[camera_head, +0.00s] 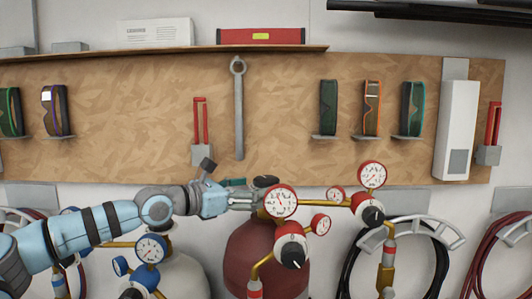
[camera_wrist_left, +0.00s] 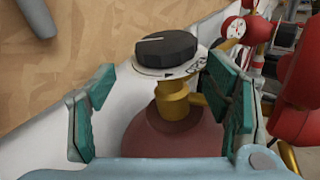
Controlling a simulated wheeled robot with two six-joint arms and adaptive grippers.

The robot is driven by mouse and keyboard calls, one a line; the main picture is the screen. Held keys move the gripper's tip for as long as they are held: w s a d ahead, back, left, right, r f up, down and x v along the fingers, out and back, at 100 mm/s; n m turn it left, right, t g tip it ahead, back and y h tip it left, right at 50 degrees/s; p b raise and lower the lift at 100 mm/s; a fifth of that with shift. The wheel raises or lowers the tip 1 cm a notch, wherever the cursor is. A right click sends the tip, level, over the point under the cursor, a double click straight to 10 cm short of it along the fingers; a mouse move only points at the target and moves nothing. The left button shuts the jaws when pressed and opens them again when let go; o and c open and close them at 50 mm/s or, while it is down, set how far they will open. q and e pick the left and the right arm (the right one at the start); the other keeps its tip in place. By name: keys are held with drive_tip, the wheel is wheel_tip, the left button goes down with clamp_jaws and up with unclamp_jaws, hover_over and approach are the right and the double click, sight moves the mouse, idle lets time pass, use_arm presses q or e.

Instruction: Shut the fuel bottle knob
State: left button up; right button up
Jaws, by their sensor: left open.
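The red bottle (camera_head: 262,252) stands at the bottom middle of the head view, and its top shows in the left wrist view (camera_wrist_left: 150,138). Its dark round knob (camera_wrist_left: 166,48) has a white line on top and sits above a pale marked disc (camera_wrist_left: 160,73) and a brass stem (camera_wrist_left: 172,100). The knob also shows in the head view (camera_head: 265,181), partly hidden behind a gauge. My left gripper (camera_head: 250,197) is open by the knob. In the left wrist view its green-padded fingers (camera_wrist_left: 163,82) stand on either side of the stem and disc, with gaps. My right gripper is out of view.
A red-rimmed gauge (camera_head: 281,201) and a regulator dial (camera_head: 292,250) crowd the gripper's right side. A blue-rimmed gauge (camera_head: 151,248) and a grey bottle (camera_head: 185,272) stand below my left arm. A wrench (camera_head: 239,110) hangs on the wooden board (camera_head: 290,90) behind.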

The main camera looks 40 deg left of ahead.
sight(266, 178)
use_arm(q)
drive_tip(key=r+n, duration=0.1)
drive_tip(key=w+r+n+t+p, duration=0.1)
drive_tip(key=shift+w+d+r, duration=0.3)
drive_tip(key=w, duration=0.2)
drive_tip(key=w+d+f, duration=0.1)
drive_tip(key=shift+w, duration=0.2)
drive_tip(key=shift+c, duration=0.7)
drive_tip(key=shift+d, duration=0.1)
drive_tip(key=c, duration=0.3)
drive_tip(key=shift+s+r, duration=0.15)
drive_tip(key=shift+s, duration=0.25)
drive_tip(key=c, duration=0.7)
